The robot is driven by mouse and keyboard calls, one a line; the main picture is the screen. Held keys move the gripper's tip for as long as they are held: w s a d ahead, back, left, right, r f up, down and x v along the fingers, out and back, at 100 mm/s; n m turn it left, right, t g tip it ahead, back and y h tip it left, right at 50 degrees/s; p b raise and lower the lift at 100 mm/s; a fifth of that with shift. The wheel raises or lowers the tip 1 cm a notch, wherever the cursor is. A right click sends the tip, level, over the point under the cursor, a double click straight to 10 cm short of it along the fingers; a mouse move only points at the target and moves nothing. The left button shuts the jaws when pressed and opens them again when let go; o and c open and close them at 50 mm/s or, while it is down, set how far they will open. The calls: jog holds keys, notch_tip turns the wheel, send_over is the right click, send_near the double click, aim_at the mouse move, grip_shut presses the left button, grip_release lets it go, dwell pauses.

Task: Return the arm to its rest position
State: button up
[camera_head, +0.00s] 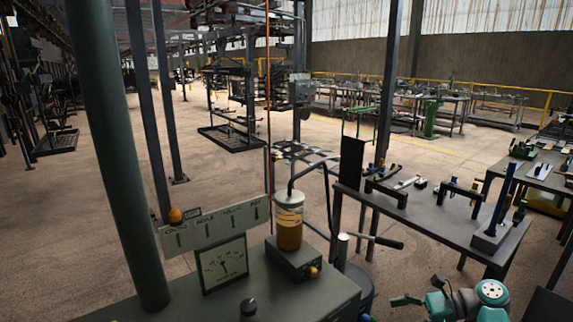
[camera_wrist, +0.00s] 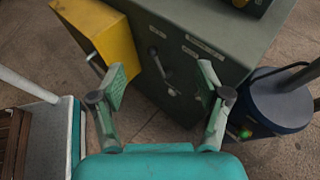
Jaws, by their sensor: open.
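My gripper (camera_wrist: 162,82) shows in the wrist view with its two green-padded fingers spread wide and nothing between them. It faces the front of a grey-green cabinet (camera_wrist: 205,50) with small labels and a lever handle. I cannot tell how far the fingertips are from it. In the head view, my teal arm is at the bottom right, to the right of the cabinet (camera_head: 310,295), and is partly cut off by the picture's edge.
A yellow box (camera_wrist: 105,38) is on the cabinet's left side. A dark blue drum (camera_wrist: 278,108) stands right of it. A grey worktable (camera_head: 440,215) with fixtures stands beyond my arm. A thick green post (camera_head: 110,130) rises at left. Open floor (camera_head: 230,170) lies behind the cabinet.

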jog(key=s+a+f+n+t+h, duration=0.15)
jog(key=s+a+f, duration=0.3)
jog(key=f, duration=0.65)
jog(key=s+a+f+m+t+h, duration=0.1)
jog(key=s+a+f+t+h, duration=0.25)
jog(key=f, duration=0.65)
jog(key=s+a+f+n+h, duration=0.2)
jog(key=s+f, duration=0.2)
jog(key=s, duration=0.4)
jog(key=s+a+f+n+h, duration=0.2)
jog(key=s+f, duration=0.2)
jog(key=s, duration=0.3)
jog(key=s+d+r+n+t+h, duration=0.1)
jog(key=s+r+n+t+h, duration=0.15)
jog(key=s, duration=0.65)
jog(key=s+r+n+t+h, duration=0.1)
jog(key=s+r+n, duration=0.3)
jog(key=s, duration=0.4)
jog(key=s+r+n+t, duration=0.2)
jog(key=s+r+n, duration=0.2)
jog(key=r, duration=0.6)
jog(key=s+r+n+t, duration=0.1)
jog(key=s+r+n, duration=0.4)
jog(key=r, duration=0.6)
jog(key=s, duration=0.2)
jog(key=shift+s+t+h, duration=0.3)
jog(key=shift+t+h, duration=0.05)
